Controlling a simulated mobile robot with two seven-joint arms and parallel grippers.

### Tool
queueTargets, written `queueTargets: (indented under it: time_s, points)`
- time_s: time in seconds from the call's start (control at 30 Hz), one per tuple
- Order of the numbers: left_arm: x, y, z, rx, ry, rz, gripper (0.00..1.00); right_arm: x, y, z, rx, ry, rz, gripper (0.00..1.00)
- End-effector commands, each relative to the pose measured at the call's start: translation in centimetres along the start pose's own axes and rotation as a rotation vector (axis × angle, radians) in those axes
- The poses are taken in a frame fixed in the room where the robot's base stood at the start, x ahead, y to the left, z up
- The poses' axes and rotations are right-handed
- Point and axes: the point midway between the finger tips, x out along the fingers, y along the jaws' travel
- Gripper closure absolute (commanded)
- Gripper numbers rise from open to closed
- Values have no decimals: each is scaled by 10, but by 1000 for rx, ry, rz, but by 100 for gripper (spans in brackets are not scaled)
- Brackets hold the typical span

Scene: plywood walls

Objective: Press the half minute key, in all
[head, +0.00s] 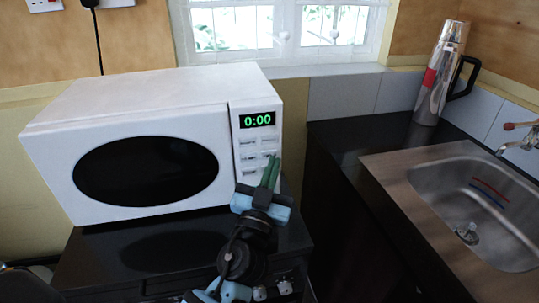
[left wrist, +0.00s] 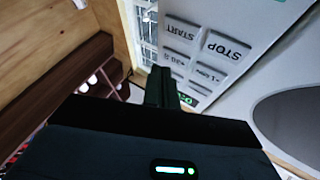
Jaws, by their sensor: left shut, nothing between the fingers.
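The white microwave (head: 130,95) stands on a dark counter, its display (head: 257,119) reading 0:00 in green. Below the display are rows of pale keys. In the left wrist view, turned over, the half minute key (left wrist: 176,57) appears to be marked +30 s, beside a +1 key (left wrist: 208,72) and near START (left wrist: 183,29) and STOP (left wrist: 228,46). My left gripper (head: 271,160) is shut and empty, its green fingertips in front of the right key column. The fingers show dark in the wrist view (left wrist: 158,76). Whether they touch a key cannot be told. My right gripper is out of view.
The oval door window (head: 146,171) is left of the keys. A steel sink (head: 475,200) and a tall flask (head: 440,75) are at the right. A window (head: 280,25) is behind. A bare stretch of dark worktop (head: 350,140) lies between microwave and sink.

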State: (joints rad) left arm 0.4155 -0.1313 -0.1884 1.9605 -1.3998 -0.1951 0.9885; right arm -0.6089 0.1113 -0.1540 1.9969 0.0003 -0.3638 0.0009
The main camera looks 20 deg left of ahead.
Motion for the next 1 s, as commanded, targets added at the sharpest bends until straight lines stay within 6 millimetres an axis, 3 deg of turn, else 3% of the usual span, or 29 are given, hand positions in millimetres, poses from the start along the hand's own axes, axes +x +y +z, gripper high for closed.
queueTargets:
  time_s: [1.0]
  points:
    - [7,-4,4,1,0,0,100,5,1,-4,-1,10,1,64]
